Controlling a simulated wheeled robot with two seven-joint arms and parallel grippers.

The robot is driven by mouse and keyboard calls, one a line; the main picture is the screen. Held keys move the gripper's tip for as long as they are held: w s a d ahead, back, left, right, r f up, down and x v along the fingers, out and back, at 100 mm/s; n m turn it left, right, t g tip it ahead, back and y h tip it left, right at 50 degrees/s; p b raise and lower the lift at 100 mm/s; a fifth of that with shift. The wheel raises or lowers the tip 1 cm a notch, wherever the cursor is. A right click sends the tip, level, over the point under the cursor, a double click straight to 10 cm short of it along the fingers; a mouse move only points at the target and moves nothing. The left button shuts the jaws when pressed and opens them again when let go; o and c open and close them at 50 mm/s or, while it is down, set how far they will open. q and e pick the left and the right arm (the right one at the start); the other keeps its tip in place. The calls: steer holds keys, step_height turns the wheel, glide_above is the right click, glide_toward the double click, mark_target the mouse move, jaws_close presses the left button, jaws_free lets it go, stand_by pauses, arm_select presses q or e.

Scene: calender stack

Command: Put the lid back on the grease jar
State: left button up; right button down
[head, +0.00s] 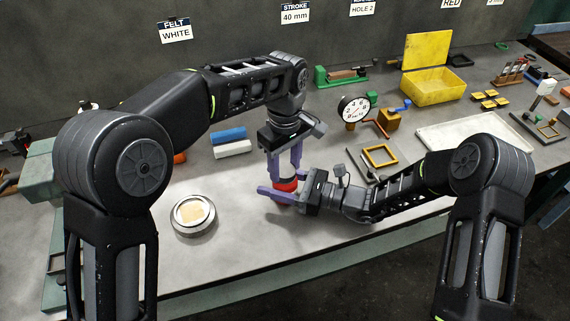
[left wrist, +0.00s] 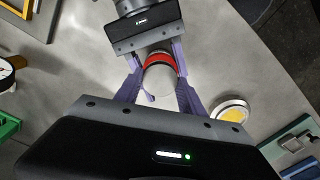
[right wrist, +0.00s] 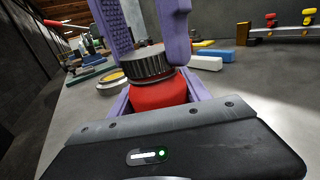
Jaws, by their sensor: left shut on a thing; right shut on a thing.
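The red grease jar (head: 286,187) stands upright on the bench between my two grippers. My right gripper (head: 272,194) comes in low from the right and is shut around the red body, which fills the lower middle of the right wrist view (right wrist: 158,97). The dark ribbed lid (right wrist: 147,64) is at the jar's top, over its mouth. My left gripper (head: 285,172) points down from above, its purple fingers on either side of the lid. The lid's pale top shows between these fingers in the left wrist view (left wrist: 160,82). I cannot tell whether the lid is fully seated.
A round metal tin (head: 193,231) with yellowish contents sits left of the jar. Blue (head: 228,136) and white (head: 232,149) blocks lie behind. A dial gauge (head: 354,109), an orange-framed plate (head: 380,155) and a pale tray (head: 470,130) are to the right. The front edge is close.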

arm_select(q)
jaws_close()
steer(key=m, duration=1.4)
steer(key=shift+m, duration=0.4)
steer(key=m, duration=0.3)
steer(key=o, duration=0.9)
jaws_free()
steer(key=shift+r, duration=3.7)
